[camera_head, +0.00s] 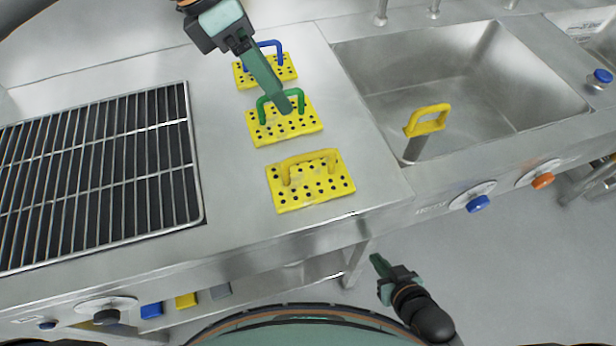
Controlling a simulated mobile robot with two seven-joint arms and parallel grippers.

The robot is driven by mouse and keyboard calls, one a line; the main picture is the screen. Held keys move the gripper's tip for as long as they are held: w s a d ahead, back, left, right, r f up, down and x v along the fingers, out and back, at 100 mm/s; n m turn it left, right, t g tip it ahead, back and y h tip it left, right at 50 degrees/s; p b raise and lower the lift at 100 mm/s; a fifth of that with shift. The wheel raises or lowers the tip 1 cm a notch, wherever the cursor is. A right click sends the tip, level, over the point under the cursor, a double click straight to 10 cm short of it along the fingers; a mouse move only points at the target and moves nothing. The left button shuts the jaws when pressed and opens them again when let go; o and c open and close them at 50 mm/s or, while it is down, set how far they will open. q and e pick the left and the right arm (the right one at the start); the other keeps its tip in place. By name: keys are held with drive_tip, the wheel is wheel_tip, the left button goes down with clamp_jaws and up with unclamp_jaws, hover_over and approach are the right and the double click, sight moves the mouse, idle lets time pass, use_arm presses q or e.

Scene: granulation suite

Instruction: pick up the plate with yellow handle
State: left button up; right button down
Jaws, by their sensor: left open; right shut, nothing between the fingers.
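The plate with yellow handle (312,194) is a yellow perforated plate with a yellow bar handle. It lies flat on the steel counter, nearest the front edge of a row of three plates. My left gripper (284,104) is open and comes down from the top. Its fingertips appear over the plate with green handle (262,136), beyond the yellow-handled plate and apart from it. I see the fingers from the side, so their gap is hidden. My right gripper (379,264) is shut and empty, low in front of the counter, away from the plates.
A plate with blue handle (284,74) lies at the back of the row, partly behind my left gripper. A black wire grate (100,170) is at the left. At the right is a sink (440,70) with a yellow-handled tool (426,122) at its front edge. Knobs line the counter front.

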sight(311, 153)
use_arm(q)
drive_tip(key=x, duration=0.8)
drive_tip(key=a+x, duration=0.1)
drive_tip(key=x, duration=0.4)
drive_tip(key=shift+s+f, duration=0.2)
drive_tip(key=shift+s, duration=0.2)
drive_tip(key=shift+d+f, duration=0.2)
drive_tip(key=shift+f, duration=0.25)
clamp_jaws()
idle(0.5)
